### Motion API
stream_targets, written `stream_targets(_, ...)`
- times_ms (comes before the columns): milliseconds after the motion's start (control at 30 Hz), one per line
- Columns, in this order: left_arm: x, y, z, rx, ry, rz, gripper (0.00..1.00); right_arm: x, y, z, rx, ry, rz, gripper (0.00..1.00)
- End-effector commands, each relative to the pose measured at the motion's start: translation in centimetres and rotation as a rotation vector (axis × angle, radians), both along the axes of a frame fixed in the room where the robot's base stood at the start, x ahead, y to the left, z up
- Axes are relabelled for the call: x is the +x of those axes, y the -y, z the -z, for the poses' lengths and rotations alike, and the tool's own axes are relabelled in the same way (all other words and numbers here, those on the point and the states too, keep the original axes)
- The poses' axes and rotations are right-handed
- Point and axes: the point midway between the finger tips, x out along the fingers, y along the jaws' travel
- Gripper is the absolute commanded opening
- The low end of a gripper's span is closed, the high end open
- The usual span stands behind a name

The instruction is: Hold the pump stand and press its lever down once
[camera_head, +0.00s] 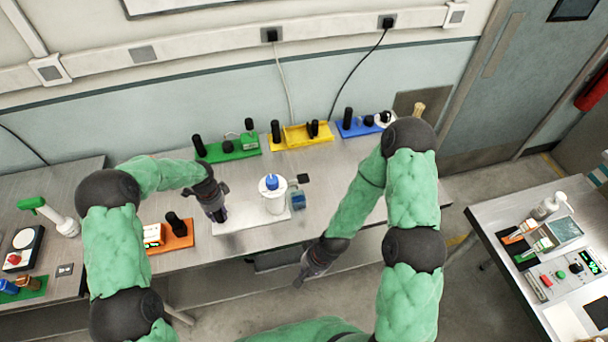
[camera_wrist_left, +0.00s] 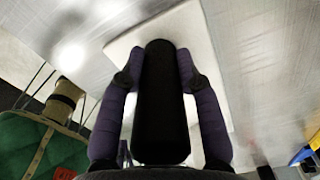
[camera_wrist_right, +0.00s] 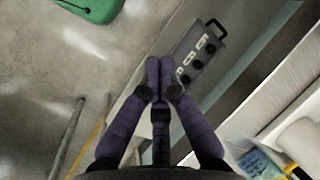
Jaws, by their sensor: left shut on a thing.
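The pump stand has a white base plate (camera_head: 245,231) on the middle bench. A white cylinder (camera_head: 275,204) with a blue top (camera_head: 271,182) stands on it, with a black lever-like piece (camera_head: 303,178) and a small blue block (camera_head: 298,200) at its right. My left gripper (camera_head: 217,212) is over the plate's left end. In the left wrist view it is shut around an upright black handle (camera_wrist_left: 160,100), one finger on each side. My right gripper (camera_head: 299,281) is empty, its fingertips together, in front of the bench edge and apart from the stand; its fingertips also show in the right wrist view (camera_wrist_right: 158,75).
Green (camera_head: 230,152), yellow (camera_head: 300,136) and blue (camera_head: 362,127) modules line the bench back. An orange module (camera_head: 176,237) sits left of the stand. A grey box with knobs (camera_wrist_right: 198,58) is below the bench edge. Bench right of the stand is clear.

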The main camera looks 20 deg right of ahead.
Motion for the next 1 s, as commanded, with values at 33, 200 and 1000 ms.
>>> stream_targets(33, -0.1, 0.0, 0.1, 0.0, -0.002, 0.0, 0.0, 2.2, 0.1, -0.7, -0.001, -0.008, 0.041, 0.0)
stream_targets(200, -0.1, 0.0, 0.1, 0.0, -0.002, 0.0, 0.0, 8.2, 0.4, -3.7, -0.015, -0.085, 0.199, 0.0)
stream_targets(1000, -0.1, 0.0, 0.1, 0.0, -0.002, 0.0, 0.0, 24.4, 5.7, -30.4, -0.277, -0.234, 1.113, 0.0)
